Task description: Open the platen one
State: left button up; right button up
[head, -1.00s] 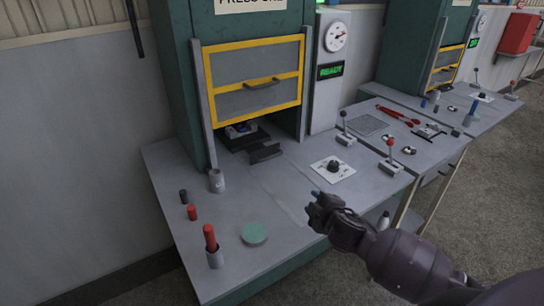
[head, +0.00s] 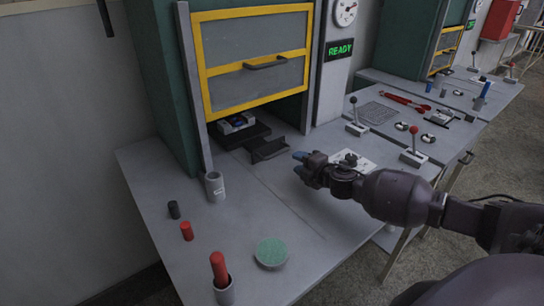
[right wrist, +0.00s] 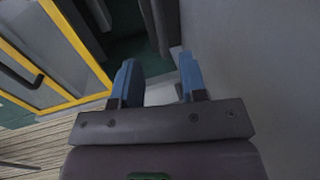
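The first press has a grey guard door with a yellow frame (head: 255,107) and a dark handle (head: 272,63), with an opening below it. Inside sits a dark block with a small blue and white part (head: 237,123) and a dark angled piece (head: 270,149) in front; which is the platen I cannot tell. My right gripper (head: 299,164) is over the bench, right of that piece, partly covering the dial plate (head: 368,162). In the right wrist view its blue fingers (right wrist: 160,82) are apart with nothing between them. The yellow frame (right wrist: 78,42) shows at left there. My left gripper is out of view.
A black-knobbed lever (head: 355,117) and a red-knobbed lever (head: 414,148) stand right of the press. A green READY display (head: 341,49) is lit.

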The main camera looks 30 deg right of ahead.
aim_at(280, 153)
jog(key=shift+w, duration=0.4)
jog(key=b+x, duration=0.1)
jog(key=x, duration=0.9)
jog(key=shift+s+f+b, duration=0.1)
jog(key=shift+b, duration=0.3)
grip_shut()
